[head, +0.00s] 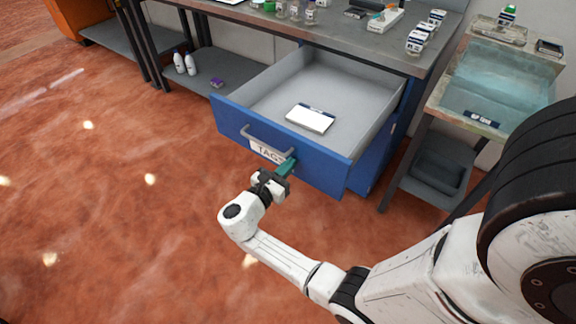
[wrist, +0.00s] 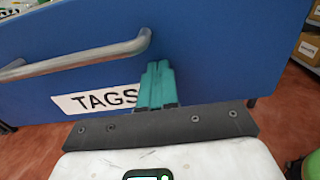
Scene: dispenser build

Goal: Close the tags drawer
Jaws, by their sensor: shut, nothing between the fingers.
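The tags drawer (head: 322,169) is a blue-fronted drawer that stands open under the workbench, with a grey inside. A white pad with a dark edge (head: 310,119) lies in it. Its front carries a metal bar handle (head: 266,142) and a white TAGS label, which also shows in the wrist view (wrist: 92,101). My gripper (head: 289,162) is shut and empty, with its teal fingers (wrist: 157,82) pointing at the drawer front, just right of the label and the handle's right end. Whether the fingertips touch the front I cannot tell.
The workbench (head: 350,38) above holds several small bottles and boxes. A glass-topped stand (head: 490,90) with a grey bin (head: 437,172) below is at the right, close to the drawer cabinet. A low shelf (head: 225,70) with white bottles is at the left. The floor in front is clear.

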